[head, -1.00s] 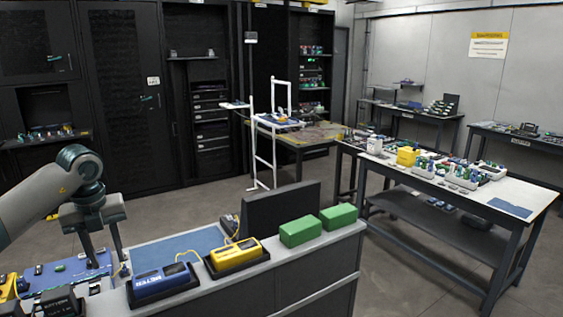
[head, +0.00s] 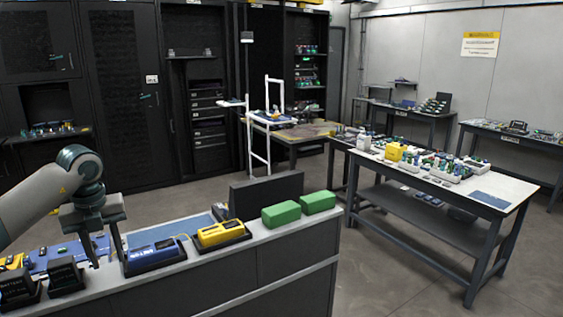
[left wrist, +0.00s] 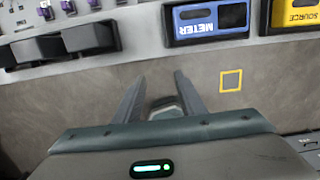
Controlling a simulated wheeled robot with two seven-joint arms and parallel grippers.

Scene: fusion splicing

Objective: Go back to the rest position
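My left gripper (head: 106,245) hangs at the left in the head view, over the near bench. In the left wrist view its two fingers (left wrist: 158,85) are spread apart with nothing between them. The blue meter (head: 155,257) sits in its black holder just right of my left gripper in the head view, and it also shows in the left wrist view (left wrist: 208,20). The yellow source (head: 221,233) sits in its holder to the right of the meter, and its corner shows in the left wrist view (left wrist: 296,15). My right gripper is in neither view.
Two green boxes (head: 281,214) stand on the bench (head: 265,250) right of the source. Several dark boxes (head: 64,276) stand at its left end. A table (head: 490,190) with many small parts is at the right. The floor (head: 400,265) between is clear.

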